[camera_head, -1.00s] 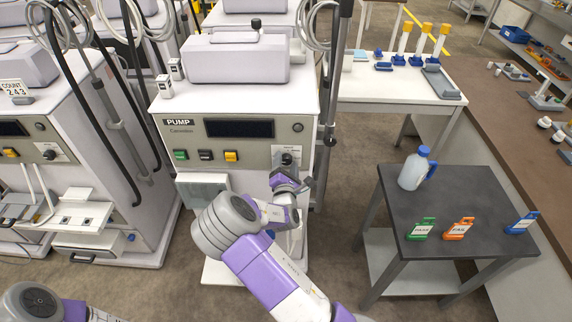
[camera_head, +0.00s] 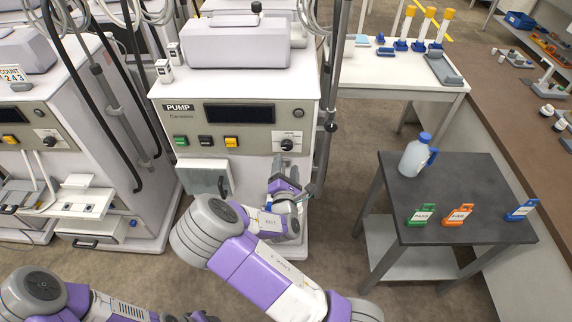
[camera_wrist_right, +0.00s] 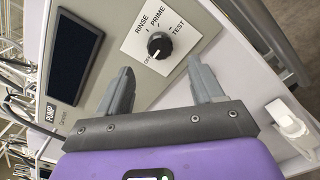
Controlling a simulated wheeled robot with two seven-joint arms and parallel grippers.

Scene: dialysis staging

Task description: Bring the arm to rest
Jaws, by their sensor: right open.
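My right arm comes up from the bottom of the head view. Its gripper (camera_head: 284,168) is in front of the pump machine (camera_head: 240,112), just below the dial knob (camera_head: 287,144). In the right wrist view the two grey fingers (camera_wrist_right: 163,82) are spread apart with nothing between them. The black knob (camera_wrist_right: 160,45) lies beyond the fingertips, apart from them. Its plate reads OFF, RINSE, PRIME and TEST, and the white mark points toward OFF. My left arm (camera_head: 40,290) shows at the bottom left of the head view; its gripper is not seen.
A dark side table (camera_head: 455,190) stands at the right with a blue-capped jug (camera_head: 417,157) and green, orange and blue tags. Another machine (camera_head: 85,140) stands at the left. A pole (camera_head: 330,110) runs beside the pump. Floor is clear between pump and table.

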